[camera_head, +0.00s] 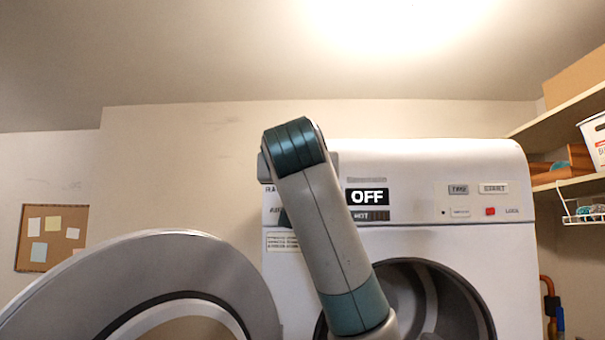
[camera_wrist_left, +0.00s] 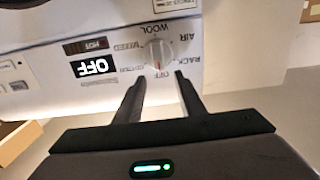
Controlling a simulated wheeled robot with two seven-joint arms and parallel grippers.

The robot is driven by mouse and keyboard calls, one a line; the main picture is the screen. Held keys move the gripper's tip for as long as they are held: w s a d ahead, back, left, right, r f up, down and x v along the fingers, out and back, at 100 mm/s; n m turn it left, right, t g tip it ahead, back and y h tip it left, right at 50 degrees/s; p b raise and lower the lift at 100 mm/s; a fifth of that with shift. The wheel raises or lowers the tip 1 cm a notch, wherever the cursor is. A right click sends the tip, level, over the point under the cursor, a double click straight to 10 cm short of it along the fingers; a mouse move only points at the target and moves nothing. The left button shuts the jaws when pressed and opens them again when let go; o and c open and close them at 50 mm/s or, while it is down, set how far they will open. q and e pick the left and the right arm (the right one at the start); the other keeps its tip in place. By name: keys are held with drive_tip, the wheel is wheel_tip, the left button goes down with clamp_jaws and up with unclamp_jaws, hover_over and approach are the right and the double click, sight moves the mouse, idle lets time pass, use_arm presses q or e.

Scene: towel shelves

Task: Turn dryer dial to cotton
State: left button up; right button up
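The dryer (camera_head: 450,185) is a white machine with a display reading OFF (camera_head: 367,197). My left arm crosses in front of its left panel in the head view and hides the dial. In the left wrist view, which is upside down, the white dial (camera_wrist_left: 158,52) is visible with its red mark toward the OFF label. Labels around it include COTTON, MIXED, WOOL, AIR and RACK. My left gripper (camera_wrist_left: 158,76) is open and empty, its fingertips pointing at the dial's OFF side. They appear apart from the dial. My right gripper is not in view.
The round dryer door (camera_head: 225,280) stands open at the lower left, and the dark drum opening (camera_head: 460,300) is behind my arm. Shelves (camera_head: 575,110) with boxes and a white basket (camera_head: 595,138) are at the right. A corkboard (camera_head: 72,245) hangs on the left wall.

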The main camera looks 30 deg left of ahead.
use_arm(q)
drive_tip(key=p+x, duration=0.2)
drive_tip(key=x, duration=0.3)
drive_tip(key=shift+w+a, duration=0.1)
drive_tip(key=shift+w, duration=0.15)
clamp_jaws()
